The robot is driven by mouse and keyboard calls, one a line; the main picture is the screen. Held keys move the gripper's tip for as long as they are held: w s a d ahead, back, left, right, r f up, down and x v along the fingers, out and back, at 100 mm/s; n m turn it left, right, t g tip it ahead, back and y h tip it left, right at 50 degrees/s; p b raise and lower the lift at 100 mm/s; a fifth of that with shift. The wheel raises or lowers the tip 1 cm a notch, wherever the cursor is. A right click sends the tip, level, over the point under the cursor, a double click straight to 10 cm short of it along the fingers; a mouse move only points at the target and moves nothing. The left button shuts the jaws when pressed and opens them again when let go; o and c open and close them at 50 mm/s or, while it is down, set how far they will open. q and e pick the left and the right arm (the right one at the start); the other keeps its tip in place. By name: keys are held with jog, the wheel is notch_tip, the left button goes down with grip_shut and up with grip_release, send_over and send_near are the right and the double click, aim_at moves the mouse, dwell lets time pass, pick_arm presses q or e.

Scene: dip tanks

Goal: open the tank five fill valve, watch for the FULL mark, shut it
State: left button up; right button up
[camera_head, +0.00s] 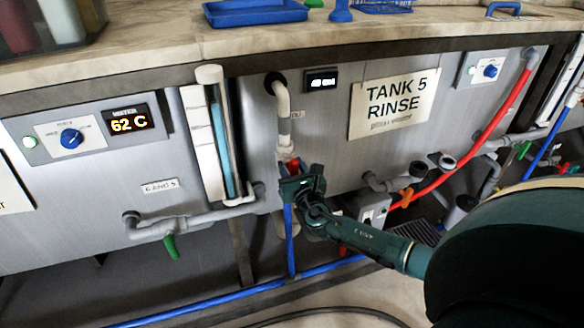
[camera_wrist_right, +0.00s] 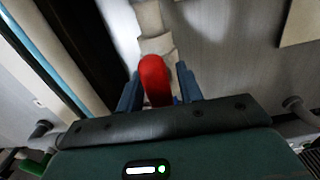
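The tank five sign (camera_head: 390,103) reads TANK 5 RINSE on the grey tank front. A grey fill pipe (camera_head: 282,105) comes down left of it, with a red valve handle (camera_head: 293,165) at its lower end. My right gripper (camera_head: 296,176) is at this handle. In the right wrist view, the red handle (camera_wrist_right: 155,80) stands between the two blue fingers, close to both; whether they grip it is unclear. A sight tube (camera_head: 222,140) with blue liquid stands left of the pipe, with a white scale plate (camera_head: 200,145). No FULL mark is readable. My left gripper is out of view.
A small dark display (camera_head: 322,80) is left of the sign. Green (camera_head: 170,247) and orange (camera_head: 406,196) valve handles hang on lower pipes. A red hose (camera_head: 500,115) and a blue pipe (camera_head: 230,297) run nearby. A blue tray (camera_head: 255,12) sits on the counter above.

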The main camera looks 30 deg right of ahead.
grip_shut()
